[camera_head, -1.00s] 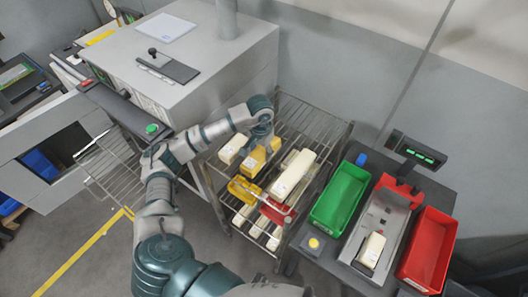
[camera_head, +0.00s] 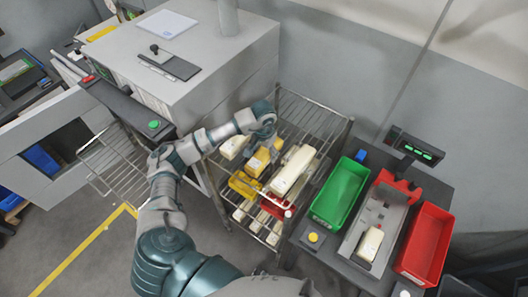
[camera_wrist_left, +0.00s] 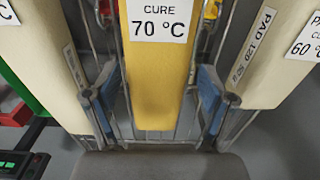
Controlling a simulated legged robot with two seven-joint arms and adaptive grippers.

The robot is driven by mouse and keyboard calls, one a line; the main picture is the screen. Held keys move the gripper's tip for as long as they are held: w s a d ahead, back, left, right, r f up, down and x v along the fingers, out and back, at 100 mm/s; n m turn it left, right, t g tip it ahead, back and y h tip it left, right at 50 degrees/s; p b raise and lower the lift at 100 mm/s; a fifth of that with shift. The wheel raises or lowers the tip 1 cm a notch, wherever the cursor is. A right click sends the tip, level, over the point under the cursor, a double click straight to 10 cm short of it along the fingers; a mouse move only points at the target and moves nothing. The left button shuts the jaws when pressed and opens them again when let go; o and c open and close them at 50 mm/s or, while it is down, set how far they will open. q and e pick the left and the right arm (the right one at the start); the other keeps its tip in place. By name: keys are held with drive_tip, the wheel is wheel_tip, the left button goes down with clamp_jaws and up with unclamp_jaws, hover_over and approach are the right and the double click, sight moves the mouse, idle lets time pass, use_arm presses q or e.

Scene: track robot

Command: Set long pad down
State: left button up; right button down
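A long cream pad (camera_head: 293,171) lies on the top level of a wire rack (camera_head: 335,127). A yellow pad (camera_head: 260,161) lies to its left, with a shorter cream pad (camera_head: 234,147) further left. My left gripper (camera_head: 262,140) is above the yellow pad. In the left wrist view the gripper (camera_wrist_left: 156,103) has its blue fingers apart, one each side of the yellow pad (camera_wrist_left: 158,75) labelled "CURE 70 °C", with narrow gaps visible. Cream pads stand outside both fingers; the right one (camera_wrist_left: 250,60) reads "PAD 120". My right gripper is not in view.
Lower rack levels hold more cream pads, a yellow tray (camera_head: 245,186) and a red one. Right of the rack are a green bin (camera_head: 338,193), a scale with a cream pad (camera_head: 370,243), and a red bin (camera_head: 424,245). A grey cabinet (camera_head: 190,75) stands behind left.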

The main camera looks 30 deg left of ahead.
sight(264, 152)
use_arm(q)
drive_tip(key=shift+r, duration=0.55)
wheel_tip(264, 152, up, 11)
drive_tip(key=b, duration=0.2)
drive_tip(key=shift+d, duration=0.1)
